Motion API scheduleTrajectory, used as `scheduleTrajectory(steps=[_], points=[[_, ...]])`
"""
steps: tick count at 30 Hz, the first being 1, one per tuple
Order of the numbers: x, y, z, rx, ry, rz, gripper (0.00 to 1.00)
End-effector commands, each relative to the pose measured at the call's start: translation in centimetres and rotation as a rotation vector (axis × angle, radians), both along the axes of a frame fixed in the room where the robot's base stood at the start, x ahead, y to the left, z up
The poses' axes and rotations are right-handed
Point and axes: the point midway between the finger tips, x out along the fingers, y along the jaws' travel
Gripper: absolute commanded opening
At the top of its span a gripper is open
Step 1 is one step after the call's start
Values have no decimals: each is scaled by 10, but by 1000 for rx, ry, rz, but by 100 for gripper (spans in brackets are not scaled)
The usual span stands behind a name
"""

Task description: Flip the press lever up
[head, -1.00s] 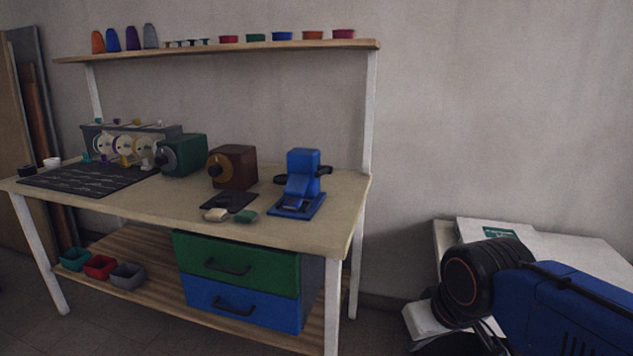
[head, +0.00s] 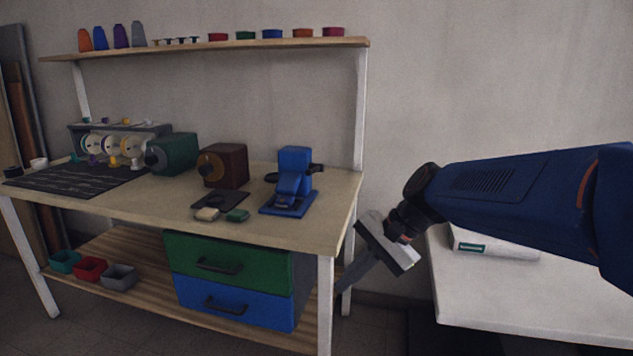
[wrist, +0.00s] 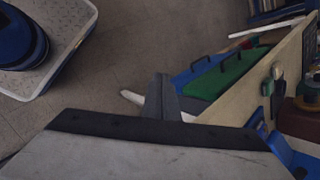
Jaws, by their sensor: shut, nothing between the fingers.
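The blue press (head: 292,180) stands on its base plate near the right end of the workbench (head: 285,229) in the head view. A dark lever (head: 314,168) sticks out at its upper side; its exact angle is too small to tell. My gripper (head: 345,285) hangs to the right of the bench's front right leg, below the tabletop, pointing down and left. It is apart from the press. In the wrist view my gripper's fingers (wrist: 161,98) are shut and empty, and part of the blue press base (wrist: 277,150) seems to show at the right.
A green drawer (head: 228,257) and a blue drawer (head: 235,300) sit under the bench. A white side table (head: 530,300) with a white box (head: 495,243) is at the right. A brown machine (head: 228,166) and a green machine (head: 176,153) stand left of the press.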

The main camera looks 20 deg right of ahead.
Motion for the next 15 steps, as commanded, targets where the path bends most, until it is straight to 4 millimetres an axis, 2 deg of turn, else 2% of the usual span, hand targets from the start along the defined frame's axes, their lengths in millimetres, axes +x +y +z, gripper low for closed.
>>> scheduleTrajectory(steps=[8, 15], points=[[68, 1, 24, 289, 177, -247, 0], [132, -14, 46, 546, 329, -438, 0]])
